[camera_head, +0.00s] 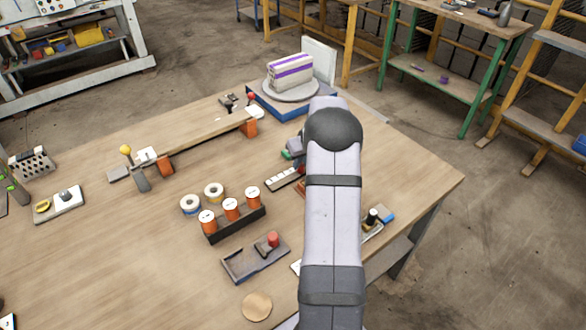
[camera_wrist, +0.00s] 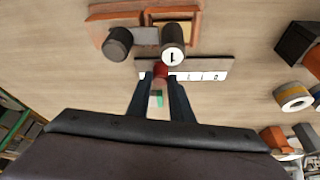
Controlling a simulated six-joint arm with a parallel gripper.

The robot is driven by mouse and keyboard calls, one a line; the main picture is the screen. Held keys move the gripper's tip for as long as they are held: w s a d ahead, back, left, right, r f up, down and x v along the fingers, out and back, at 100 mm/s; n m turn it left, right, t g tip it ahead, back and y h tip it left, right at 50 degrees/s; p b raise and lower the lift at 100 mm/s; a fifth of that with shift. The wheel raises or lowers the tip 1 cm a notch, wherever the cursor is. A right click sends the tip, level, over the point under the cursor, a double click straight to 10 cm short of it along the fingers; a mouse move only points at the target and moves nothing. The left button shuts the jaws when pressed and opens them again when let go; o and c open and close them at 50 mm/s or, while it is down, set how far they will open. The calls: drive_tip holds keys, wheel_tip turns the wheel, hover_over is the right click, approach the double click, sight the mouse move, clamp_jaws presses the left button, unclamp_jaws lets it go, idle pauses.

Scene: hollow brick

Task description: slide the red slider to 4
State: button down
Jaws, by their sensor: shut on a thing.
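The red slider (camera_wrist: 160,69) shows in the wrist view between my fingertips, on a narrow grey track board. My gripper (camera_wrist: 160,80) is shut on it, a dark finger on each side. A white number strip (camera_wrist: 205,76) runs along the board to the right of the slider; its numbers are too small to read surely, and my fingers cover part of the strip. In the head view the strip (camera_head: 285,179) shows just left of my arm, which hides the slider and my fingertips.
In the wrist view, a wooden base (camera_wrist: 195,29) with a dark knob (camera_wrist: 118,43) and a white-topped cylinder marked 1 (camera_wrist: 172,54) stands close beyond the track. In the head view, a rack of orange spools (camera_head: 232,209) and tape rolls stand to the left. Bare tabletop lies between.

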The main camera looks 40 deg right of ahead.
drive_tip(key=c, duration=1.6)
unclamp_jaws()
drive_tip(key=shift+o, duration=0.2)
drive_tip(key=b+v, duration=0.2)
drive_tip(key=v, duration=0.5)
drive_tip(key=shift+r, duration=0.2)
drive_tip(key=shift+a, duration=0.1)
